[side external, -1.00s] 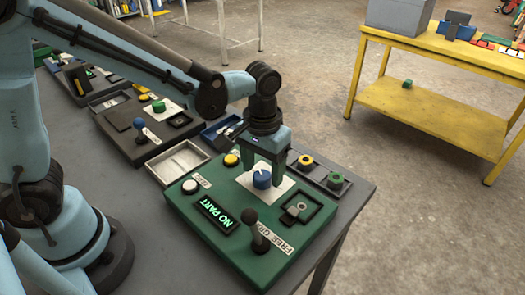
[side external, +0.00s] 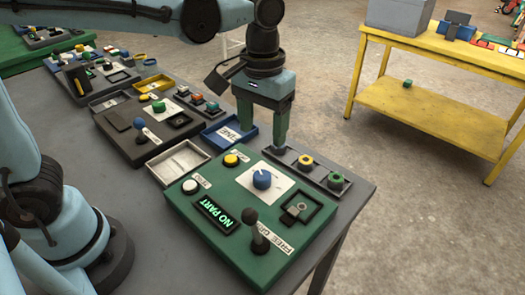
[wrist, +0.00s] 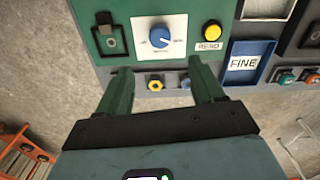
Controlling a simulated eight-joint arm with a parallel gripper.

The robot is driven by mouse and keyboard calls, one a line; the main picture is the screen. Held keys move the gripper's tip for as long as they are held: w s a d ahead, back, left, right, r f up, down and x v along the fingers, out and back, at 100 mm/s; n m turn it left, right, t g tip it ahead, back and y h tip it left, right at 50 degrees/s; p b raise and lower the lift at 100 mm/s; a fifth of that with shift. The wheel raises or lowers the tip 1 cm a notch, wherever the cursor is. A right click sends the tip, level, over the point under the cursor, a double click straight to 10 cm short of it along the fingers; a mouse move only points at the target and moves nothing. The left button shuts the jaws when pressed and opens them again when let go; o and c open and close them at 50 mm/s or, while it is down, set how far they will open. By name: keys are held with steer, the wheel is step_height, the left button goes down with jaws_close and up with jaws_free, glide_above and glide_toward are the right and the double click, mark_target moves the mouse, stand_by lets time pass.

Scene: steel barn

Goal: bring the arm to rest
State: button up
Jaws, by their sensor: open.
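My gripper (side external: 263,140) is open and empty. It hangs above the far edge of the green control box, close to a grey tray (side external: 300,166) that holds small round parts. The wrist view shows both green fingers (wrist: 160,80) spread apart with nothing between them. The green control box (side external: 190,228) carries a blue knob (side external: 262,179) on a white dial plate, a yellow button (side external: 231,160), a white button (side external: 190,187), a black joystick (side external: 251,222) and a lit display (side external: 217,212) reading NO PART. The blue knob also shows in the wrist view (wrist: 159,38), clear of the fingers.
A blue tray labelled FINE (side external: 243,137) and an empty metal tray (side external: 179,162) lie beside the box. A dark control box (side external: 130,145) stands further left on the grey table. A yellow bench (side external: 440,100) stands at the back right, with bare floor between.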

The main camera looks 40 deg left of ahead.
steer(key=s+a+f+t, duration=0.1)
steer(key=s+a+t, duration=0.2)
steer(key=a, duration=0.2)
steer(key=s+a+f+m+t, duration=0.1)
steer(key=s+a+t, duration=0.1)
steer(key=a+t, duration=0.2)
steer(key=shift+s+a+f, duration=0.15)
steer(key=shift+s+a, duration=0.25)
steer(key=shift+a, duration=0.85)
